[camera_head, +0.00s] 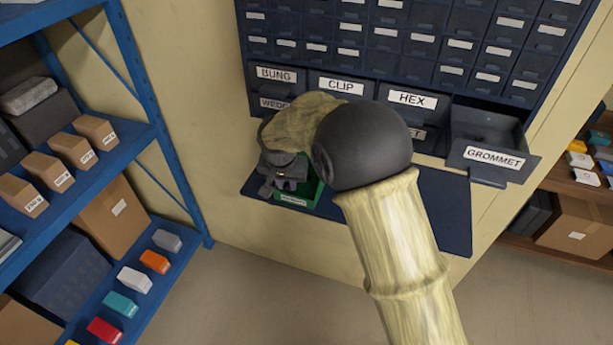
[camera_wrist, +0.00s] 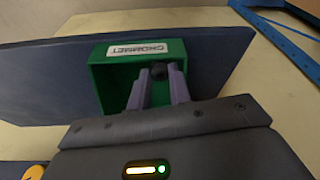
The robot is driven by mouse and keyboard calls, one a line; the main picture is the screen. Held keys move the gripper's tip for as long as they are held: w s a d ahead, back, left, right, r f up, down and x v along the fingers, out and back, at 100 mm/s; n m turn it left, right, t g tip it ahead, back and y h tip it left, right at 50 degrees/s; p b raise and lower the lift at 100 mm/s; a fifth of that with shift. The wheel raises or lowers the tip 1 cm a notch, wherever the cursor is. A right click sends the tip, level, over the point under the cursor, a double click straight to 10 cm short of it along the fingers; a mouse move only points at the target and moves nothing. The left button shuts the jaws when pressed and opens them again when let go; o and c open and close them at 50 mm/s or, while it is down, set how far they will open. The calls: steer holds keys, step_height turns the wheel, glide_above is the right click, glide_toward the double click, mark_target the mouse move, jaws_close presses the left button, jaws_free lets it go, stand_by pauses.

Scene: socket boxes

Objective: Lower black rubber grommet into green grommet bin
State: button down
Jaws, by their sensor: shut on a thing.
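The green grommet bin (camera_wrist: 104,88) sits on the dark shelf. In the head view only part of the bin (camera_head: 317,192) shows beside my gripper. Its white GROMMET label (camera_wrist: 139,52) faces the wrist camera upside down. My gripper (camera_wrist: 159,77) is shut on the black rubber grommet (camera_wrist: 158,71), held between the two grey fingertips. The fingers reach over the bin's opening; whether the grommet is below the rim is hard to tell. In the head view my arm hides the grommet.
An open, labelled GROMMET drawer (camera_head: 490,135) juts out from the cabinet at right. The dark shelf (camera_head: 440,205) is bare right of my arm. A blue rack (camera_head: 150,130) with boxes stands at left. A wooden shelf (camera_head: 560,190) with boxes stands at far right.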

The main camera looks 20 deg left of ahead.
steer(key=shift+f+b, duration=0.6)
steer(key=shift+f, duration=0.4)
stand_by(0.7)
steer(key=c, duration=1.2)
jaws_free()
steer(key=a+b+v, duration=0.1)
steer(key=v, duration=1.6)
steer(key=shift+d+r, duration=0.25)
steer(key=shift+d, duration=0.2)
steer(key=shift+w+d, duration=0.1)
steer(key=shift+w, duration=0.05)
